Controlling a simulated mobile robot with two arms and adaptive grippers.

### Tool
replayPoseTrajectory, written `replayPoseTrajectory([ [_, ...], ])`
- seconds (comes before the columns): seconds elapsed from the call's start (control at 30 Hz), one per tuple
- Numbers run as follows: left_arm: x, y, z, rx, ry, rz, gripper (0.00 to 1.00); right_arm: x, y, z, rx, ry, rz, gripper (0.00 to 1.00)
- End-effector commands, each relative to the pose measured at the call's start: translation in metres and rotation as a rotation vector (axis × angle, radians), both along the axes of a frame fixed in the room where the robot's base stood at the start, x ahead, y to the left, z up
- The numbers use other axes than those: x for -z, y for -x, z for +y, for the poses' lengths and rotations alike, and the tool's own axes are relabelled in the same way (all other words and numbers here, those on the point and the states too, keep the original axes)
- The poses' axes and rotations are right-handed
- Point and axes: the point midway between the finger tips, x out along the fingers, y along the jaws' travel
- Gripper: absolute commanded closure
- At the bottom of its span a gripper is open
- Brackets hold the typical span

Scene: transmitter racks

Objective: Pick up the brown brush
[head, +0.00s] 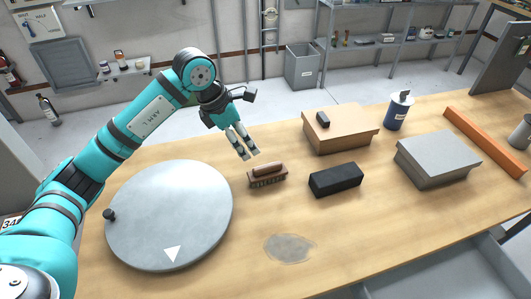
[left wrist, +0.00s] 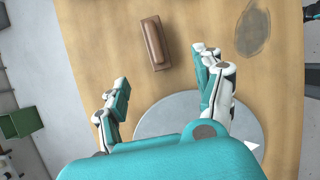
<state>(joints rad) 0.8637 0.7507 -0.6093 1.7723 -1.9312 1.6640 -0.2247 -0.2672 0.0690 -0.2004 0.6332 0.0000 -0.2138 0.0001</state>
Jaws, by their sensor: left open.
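The brown brush (head: 267,176) lies on the wooden table (head: 330,225), bristles down, handle on top, between the round grey disc and the black block. My left gripper (head: 250,155) is open and empty, above and just behind the brush in the head view. In the left wrist view the brush (left wrist: 156,42) lies beyond the open fingertips of my left gripper (left wrist: 160,68), roughly midway between them and apart from both.
A round grey disc (head: 170,210) lies left of the brush. A black block (head: 336,180) is close on its right. A cardboard box (head: 340,140), a grey box (head: 437,160), a blue can (head: 397,112) and an orange bar (head: 485,140) stand farther right. The front middle is clear.

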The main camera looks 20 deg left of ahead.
Motion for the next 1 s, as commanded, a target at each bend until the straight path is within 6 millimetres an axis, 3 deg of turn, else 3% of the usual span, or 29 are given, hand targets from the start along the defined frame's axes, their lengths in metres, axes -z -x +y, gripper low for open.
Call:
replayPoseTrajectory([
  [0.17, 0.012, -0.002, -0.005, 0.001, 0.001, 0.005, 0.31, -0.001, 0.035, -0.008, -0.003, 0.012, 0.055, 0.66],
  [0.3, 0.037, -0.008, -0.014, 0.001, 0.003, 0.007, 0.31, -0.007, 0.048, -0.013, -0.005, 0.020, 0.075, 0.66],
  [0.6, 0.095, -0.023, -0.032, -0.001, 0.002, 0.006, 0.31, -0.020, 0.040, -0.014, -0.004, 0.020, 0.059, 0.66],
  [0.8, 0.112, -0.028, -0.037, 0.000, 0.001, 0.002, 0.31, -0.023, 0.027, -0.013, -0.004, 0.017, 0.038, 0.66],
  [1.0, 0.129, -0.034, -0.042, -0.001, 0.004, 0.006, 0.31, -0.032, 0.028, -0.010, -0.002, 0.014, 0.041, 0.66],
])
